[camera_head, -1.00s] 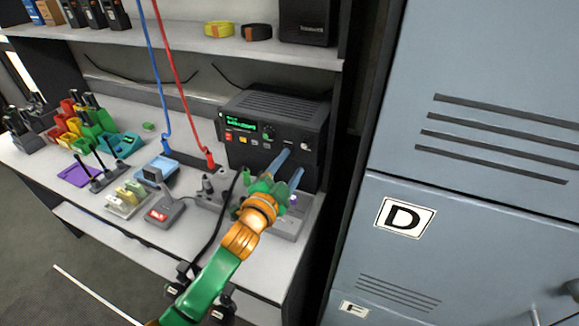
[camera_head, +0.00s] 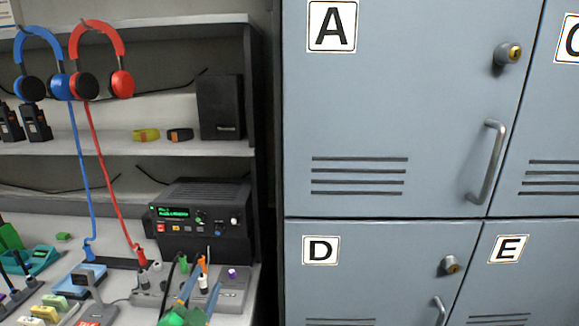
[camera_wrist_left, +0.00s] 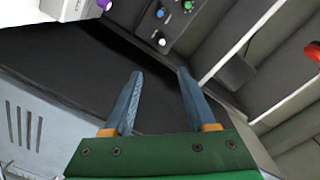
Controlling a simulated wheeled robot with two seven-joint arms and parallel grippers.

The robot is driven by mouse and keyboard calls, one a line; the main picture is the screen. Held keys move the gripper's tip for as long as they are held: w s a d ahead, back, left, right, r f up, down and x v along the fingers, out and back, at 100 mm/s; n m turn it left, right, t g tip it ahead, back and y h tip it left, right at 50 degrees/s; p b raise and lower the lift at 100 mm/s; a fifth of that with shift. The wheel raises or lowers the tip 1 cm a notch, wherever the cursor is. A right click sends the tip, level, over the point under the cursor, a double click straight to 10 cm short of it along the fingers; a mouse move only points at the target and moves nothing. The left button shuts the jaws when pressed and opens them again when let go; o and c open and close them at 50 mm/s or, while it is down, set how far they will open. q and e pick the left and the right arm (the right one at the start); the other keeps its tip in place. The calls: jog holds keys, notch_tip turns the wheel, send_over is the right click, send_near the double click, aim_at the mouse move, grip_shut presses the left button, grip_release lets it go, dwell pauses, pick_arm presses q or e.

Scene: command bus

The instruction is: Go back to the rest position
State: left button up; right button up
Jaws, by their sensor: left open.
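My left gripper (camera_head: 200,297) shows at the bottom of the head view, in front of the radio and over the plug panel on the desk. Its two blue-grey fingers are apart, with nothing seen between them. In the left wrist view the fingers (camera_wrist_left: 158,95) are also spread and empty, over a dark gap beside the desk edge. The rest of my left arm is below the head view. My right gripper is not in view.
The black radio (camera_head: 205,228) and the plug panel (camera_head: 225,290) stand close to my left gripper. Blue headphones (camera_head: 40,62) and red headphones (camera_head: 97,55) hang above, their cables running down to the desk. Grey lockers (camera_head: 390,200) fill the right side.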

pick_arm(q)
jog(key=s+f+n+g+y, duration=0.1)
jog(key=s+f+n+g, duration=0.5)
jog(key=s+f, duration=0.65)
jog(key=s+d+f+n+g, duration=0.1)
jog(key=s+f+g, duration=0.25)
jog(key=s, duration=0.55)
jog(key=s+f+n+g, duration=0.25)
jog(key=s+g, duration=0.25)
jog(key=s, duration=0.4)
notch_tip(320, 180, down, 18)
jog(key=s+m, duration=0.1)
jog(key=s+a+f+g, duration=0.2)
jog(key=s+f, duration=0.7)
jog(key=s, duration=0.3)
jog(key=shift+s+f, duration=0.15)
jog(key=shift+f, duration=0.1)
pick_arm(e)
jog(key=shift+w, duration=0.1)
